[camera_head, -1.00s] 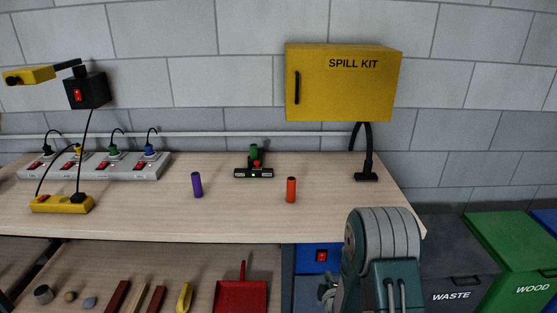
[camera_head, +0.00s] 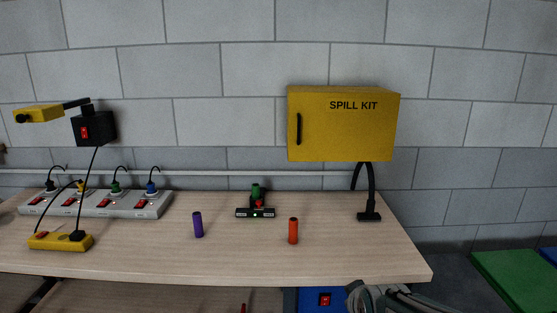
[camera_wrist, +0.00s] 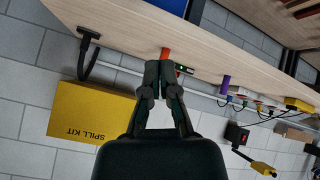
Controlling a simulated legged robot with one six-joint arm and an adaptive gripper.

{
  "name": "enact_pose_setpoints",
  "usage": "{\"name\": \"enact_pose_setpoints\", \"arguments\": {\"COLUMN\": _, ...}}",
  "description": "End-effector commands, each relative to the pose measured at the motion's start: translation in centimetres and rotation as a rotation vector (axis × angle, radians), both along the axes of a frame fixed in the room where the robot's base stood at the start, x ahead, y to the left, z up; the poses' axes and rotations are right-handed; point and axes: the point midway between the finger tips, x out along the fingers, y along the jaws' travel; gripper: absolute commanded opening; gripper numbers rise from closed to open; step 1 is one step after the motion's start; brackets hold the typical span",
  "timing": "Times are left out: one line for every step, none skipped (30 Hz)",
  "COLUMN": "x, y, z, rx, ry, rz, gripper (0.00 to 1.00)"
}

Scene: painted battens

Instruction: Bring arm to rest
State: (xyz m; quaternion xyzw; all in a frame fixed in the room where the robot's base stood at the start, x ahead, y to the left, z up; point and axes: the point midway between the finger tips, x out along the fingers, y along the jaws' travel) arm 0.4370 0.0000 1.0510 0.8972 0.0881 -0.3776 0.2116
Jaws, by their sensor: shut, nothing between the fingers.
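My gripper (camera_wrist: 159,75) shows in the wrist view with its two dark fingers together and nothing between them. The wrist view is turned over, with the bench at the top and the wall below. The fingertips overlap the red-orange cylinder (camera_wrist: 165,53) in that picture; I cannot tell the distance between them. In the head view only part of my arm shows, low at the right of centre, and the gripper is out of sight. The orange cylinder (camera_head: 293,231) and the purple cylinder (camera_head: 198,225) stand upright on the workbench (camera_head: 150,262).
A yellow spill kit cabinet (camera_head: 343,128) hangs on the wall. A black stand (camera_head: 368,212) is at the bench's right end. A small black device (camera_head: 255,211) with a green cylinder sits mid-bench. Power strips (camera_head: 100,204) lie at the left. A green bin lid (camera_head: 512,283) is at lower right.

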Motion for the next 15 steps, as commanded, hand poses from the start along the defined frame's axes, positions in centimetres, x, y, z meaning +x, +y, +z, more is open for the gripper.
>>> {"name": "enact_pose_setpoints", "arguments": {"x": -1.6, "y": 0.0, "z": 1.2, "rx": 0.028, "ry": 0.015, "rz": -0.028, "gripper": 0.0}}
{"name": "enact_pose_setpoints", "arguments": {"x": -2.5, "y": 0.0, "z": 1.6, "rx": 0.045, "ry": 0.031, "rz": -0.047, "gripper": 0.0}}
{"name": "enact_pose_setpoints", "arguments": {"x": -3.8, "y": 0.0, "z": 2.1, "rx": 0.068, "ry": 0.051, "rz": -0.072, "gripper": 0.0}}
{"name": "enact_pose_setpoints", "arguments": {"x": -4.7, "y": 0.0, "z": 2.6, "rx": 0.084, "ry": 0.067, "rz": -0.092, "gripper": 0.0}}
{"name": "enact_pose_setpoints", "arguments": {"x": -5.7, "y": 0.0, "z": 2.9, "rx": 0.1, "ry": 0.081, "rz": -0.111, "gripper": 0.0}}
{"name": "enact_pose_setpoints", "arguments": {"x": -7.1, "y": 0.0, "z": 3.4, "rx": 0.122, "ry": 0.103, "rz": -0.137, "gripper": 0.0}}
{"name": "enact_pose_setpoints", "arguments": {"x": -8.1, "y": 0.0, "z": 3.7, "rx": 0.138, "ry": 0.117, "rz": -0.158, "gripper": 0.0}}
{"name": "enact_pose_setpoints", "arguments": {"x": -9.1, "y": 0.0, "z": 4.0, "rx": 0.154, "ry": 0.133, "rz": -0.179, "gripper": 0.0}}
{"name": "enact_pose_setpoints", "arguments": {"x": -10.5, "y": 0.1, "z": 4.4, "rx": 0.173, "ry": 0.152, "rz": -0.206, "gripper": 0.0}}
{"name": "enact_pose_setpoints", "arguments": {"x": -11.6, "y": 0.1, "z": 4.6, "rx": 0.188, "ry": 0.167, "rz": -0.227, "gripper": 0.0}}
{"name": "enact_pose_setpoints", "arguments": {"x": -12.6, "y": 0.1, "z": 4.8, "rx": 0.201, "ry": 0.183, "rz": -0.247, "gripper": 0.0}}
{"name": "enact_pose_setpoints", "arguments": {"x": -13.9, "y": 0.1, "z": 5.0, "rx": 0.219, "ry": 0.202, "rz": -0.274, "gripper": 0.0}}
{"name": "enact_pose_setpoints", "arguments": {"x": -14.8, "y": 0.1, "z": 5.1, "rx": 0.229, "ry": 0.215, "rz": -0.291, "gripper": 0.0}}
{"name": "enact_pose_setpoints", "arguments": {"x": -15.6, "y": 0.1, "z": 5.2, "rx": 0.24, "ry": 0.227, "rz": -0.308, "gripper": 0.0}}
{"name": "enact_pose_setpoints", "arguments": {"x": -16.5, "y": 0.1, "z": 5.3, "rx": 0.251, "ry": 0.24, "rz": -0.328, "gripper": 0.0}}
